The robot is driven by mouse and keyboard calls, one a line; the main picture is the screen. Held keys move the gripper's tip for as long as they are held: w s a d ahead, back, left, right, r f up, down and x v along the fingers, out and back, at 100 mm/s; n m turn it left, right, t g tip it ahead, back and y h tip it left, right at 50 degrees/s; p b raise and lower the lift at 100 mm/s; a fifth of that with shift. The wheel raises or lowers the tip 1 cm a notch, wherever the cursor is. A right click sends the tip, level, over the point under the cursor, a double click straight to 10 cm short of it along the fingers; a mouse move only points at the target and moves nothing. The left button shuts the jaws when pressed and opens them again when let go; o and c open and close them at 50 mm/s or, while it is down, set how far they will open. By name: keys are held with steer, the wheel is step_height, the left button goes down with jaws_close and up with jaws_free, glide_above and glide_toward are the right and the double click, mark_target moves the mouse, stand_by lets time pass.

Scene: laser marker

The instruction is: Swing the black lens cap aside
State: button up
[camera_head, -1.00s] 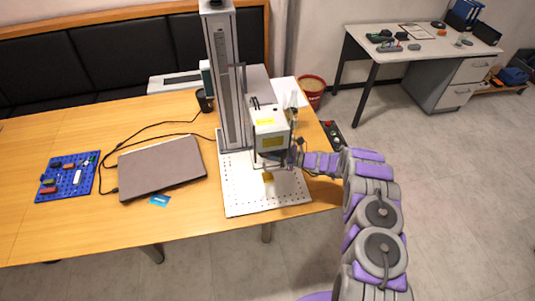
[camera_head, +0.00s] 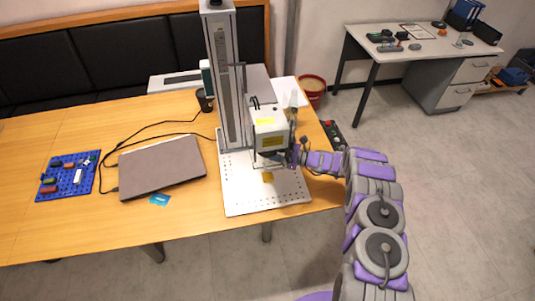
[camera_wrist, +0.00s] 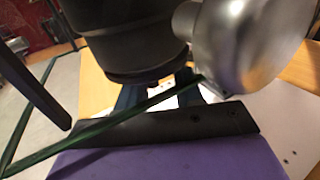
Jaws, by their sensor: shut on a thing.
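The white laser head (camera_head: 270,132) with a yellow label hangs on its column above the perforated plate. My gripper (camera_head: 292,155) is at the head's lower right side. In the wrist view, the black round lens housing (camera_wrist: 130,35) fills the upper middle, with the black lens cap (camera_wrist: 145,76) at its lower end. My gripper's dark fingers (camera_wrist: 160,92) reach the cap's near edge and are shut on it. The fingertips are partly hidden. I cannot tell how far the cap is turned from the lens.
A rounded silver part (camera_wrist: 250,40) is close at the right of the fingers. The tall column (camera_head: 229,85) stands behind the head. A laptop (camera_head: 162,164) lies left. A control box (camera_head: 333,133) lies behind my arm.

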steer(key=o, duration=0.3)
steer(key=shift+w+d+r, duration=0.1)
steer(key=shift+w+d, duration=0.05)
steer(key=shift+d, duration=0.3)
steer(key=shift+o, duration=0.2)
steer(key=shift+s+a, duration=0.2)
steer(key=shift+a, duration=0.3)
steer(key=shift+d, duration=0.1)
steer(key=s+d+p, duration=0.1)
steer(key=s+d, duration=0.2)
steer(key=d, duration=1.4)
steer(key=shift+f, duration=0.2)
